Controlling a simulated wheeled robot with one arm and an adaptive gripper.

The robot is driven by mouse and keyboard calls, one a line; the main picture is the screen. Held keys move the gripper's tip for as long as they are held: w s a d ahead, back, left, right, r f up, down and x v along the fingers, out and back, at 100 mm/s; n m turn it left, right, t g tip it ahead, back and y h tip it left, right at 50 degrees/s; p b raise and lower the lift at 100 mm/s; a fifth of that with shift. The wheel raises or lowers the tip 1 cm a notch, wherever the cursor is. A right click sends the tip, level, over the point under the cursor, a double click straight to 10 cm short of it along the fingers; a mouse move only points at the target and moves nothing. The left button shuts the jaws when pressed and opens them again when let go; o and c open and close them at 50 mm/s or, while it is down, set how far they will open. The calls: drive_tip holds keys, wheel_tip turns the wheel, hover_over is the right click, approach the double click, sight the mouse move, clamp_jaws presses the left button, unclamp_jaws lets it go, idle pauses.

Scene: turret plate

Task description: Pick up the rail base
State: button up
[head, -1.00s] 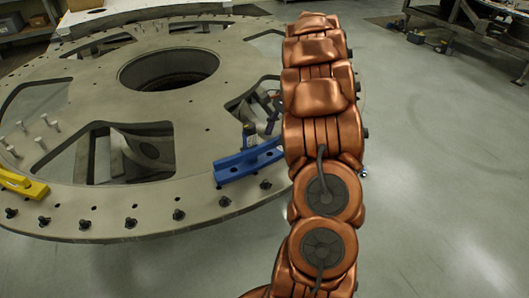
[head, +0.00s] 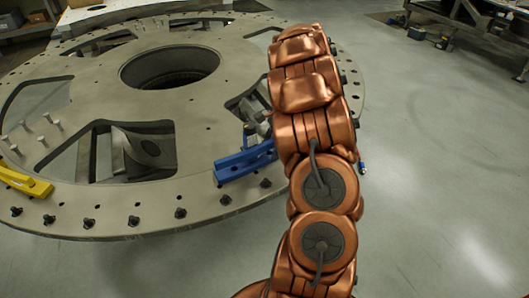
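A blue rail-like piece (head: 240,165) lies on the near right part of the rim of the large grey turret plate (head: 200,200). A yellow rail-like piece (head: 22,181) lies on the rim at the left edge. I cannot tell for sure which of them is the rail base. My copper-coloured arm rises at the right of the blue piece and covers the plate's right part.
Several dark bolts (head: 134,221) stand along the plate's near rim. Several pale bolts (head: 46,119) stand upright at the left. The plate has a round central hole (head: 170,69) and wide cut-outs. The floor (head: 440,170) at the right is clear; a workbench (head: 470,20) stands behind.

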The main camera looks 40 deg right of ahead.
clamp_jaws()
drive_tip(key=shift+r, duration=0.15)
idle(0.6)
